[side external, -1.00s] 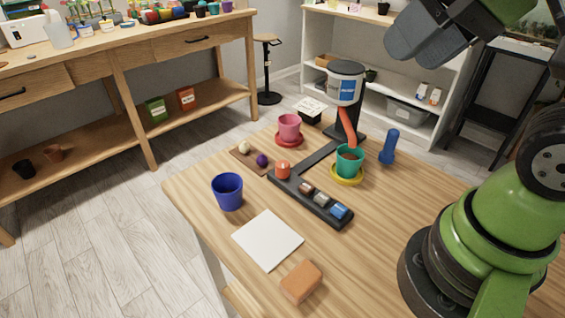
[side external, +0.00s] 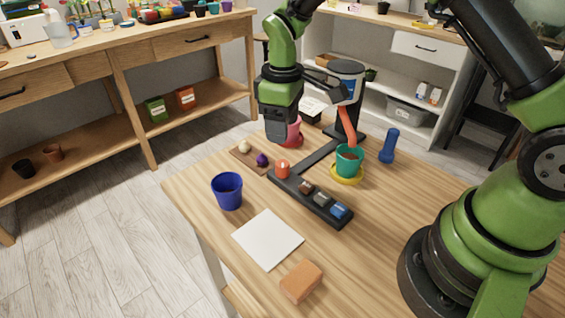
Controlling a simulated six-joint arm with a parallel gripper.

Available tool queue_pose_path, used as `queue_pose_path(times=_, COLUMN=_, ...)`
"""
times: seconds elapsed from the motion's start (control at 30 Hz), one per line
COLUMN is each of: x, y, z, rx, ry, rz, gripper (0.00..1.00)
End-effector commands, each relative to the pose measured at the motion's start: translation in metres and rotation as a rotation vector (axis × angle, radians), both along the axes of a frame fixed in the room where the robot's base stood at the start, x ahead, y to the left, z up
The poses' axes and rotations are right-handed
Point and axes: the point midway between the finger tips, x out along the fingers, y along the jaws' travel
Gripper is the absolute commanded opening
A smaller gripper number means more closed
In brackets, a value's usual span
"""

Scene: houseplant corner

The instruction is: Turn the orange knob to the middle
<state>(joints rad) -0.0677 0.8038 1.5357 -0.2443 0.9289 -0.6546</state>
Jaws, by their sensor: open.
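The orange knob (side external: 283,169) stands at the far left end of a black control bar (side external: 325,207) on the wooden table. Further along the bar are a brown, a grey and a blue knob (side external: 340,211). Which way the orange knob points is too small to tell. My gripper (side external: 277,138) hangs above the table, just behind and above the orange knob in the picture, apart from it. It is open, seen nearly edge-on, and holds nothing visible.
A teal pot (side external: 348,161) stands on a yellow saucer (side external: 346,181) under a dispenser (side external: 346,84) with an orange spout. A blue pot (side external: 227,191), white sheet (side external: 267,239), orange-brown block (side external: 301,281) and blue bottle-shaped object (side external: 389,146) stand around. A small board (side external: 243,156) holds bulbs.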

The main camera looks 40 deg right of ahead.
Motion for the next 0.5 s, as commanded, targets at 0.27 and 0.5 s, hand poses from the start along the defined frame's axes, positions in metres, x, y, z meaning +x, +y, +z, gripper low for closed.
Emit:
queue_pose_path(times=0.27, x=-0.001, y=0.000, z=-0.037, rx=-0.002, ry=0.011, rz=0.008, gripper=0.59)
queue_pose_path(times=0.5, x=-0.001, y=0.000, z=-0.080, rx=-0.001, ry=0.010, rz=0.005, gripper=0.59)
